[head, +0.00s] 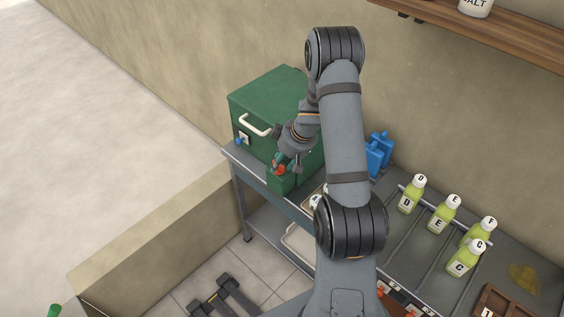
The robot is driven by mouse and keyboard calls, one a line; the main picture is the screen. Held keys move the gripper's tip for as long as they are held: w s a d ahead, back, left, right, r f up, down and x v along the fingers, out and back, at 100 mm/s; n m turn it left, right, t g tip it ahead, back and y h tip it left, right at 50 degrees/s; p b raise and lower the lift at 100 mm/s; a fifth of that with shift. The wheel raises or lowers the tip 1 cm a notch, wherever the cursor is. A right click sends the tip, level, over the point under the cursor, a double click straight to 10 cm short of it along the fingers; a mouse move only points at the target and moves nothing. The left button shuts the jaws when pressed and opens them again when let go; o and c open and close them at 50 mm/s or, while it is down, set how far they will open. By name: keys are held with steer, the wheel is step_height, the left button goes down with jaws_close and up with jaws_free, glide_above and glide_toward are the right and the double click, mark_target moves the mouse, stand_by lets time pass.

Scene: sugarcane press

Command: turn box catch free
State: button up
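A large green box (262,97) stands at the left end of the grey bench. A white bar handle (255,127) is on its front face. Below the handle is a small pale plate (243,138) with a blue piece (238,142) beside it; I cannot tell whether this is the catch. A smaller green block (280,182) sticks out at the box's front right, with a red-orange part (278,169) on top. My gripper (286,163) points down at this part, very close to it. Contact and finger opening are too small to tell. My arm hides the box's right side.
Blue objects (379,155) stand behind my arm. Several labelled green bottles (411,196) stand on the bench to the right, near a yellowish spill (524,278) and a brown tray (497,303). A wooden shelf (500,30) hangs above. A low wall (155,240) is at left.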

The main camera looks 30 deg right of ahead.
jaws_close()
steer(key=shift+r, duration=0.15)
steer(key=p, duration=0.2)
steer(key=shift+r+n+p, duration=0.2)
steer(key=shift+n+p, duration=0.2)
steer(key=shift+d+f+n+y+p, duration=0.1)
steer(key=shift+f+n+y+p, duration=0.2)
steer(key=shift+o, duration=0.2)
jaws_free()
steer(key=shift+r, duration=0.1)
steer(key=v, duration=1.1)
steer(key=shift+r, duration=0.4)
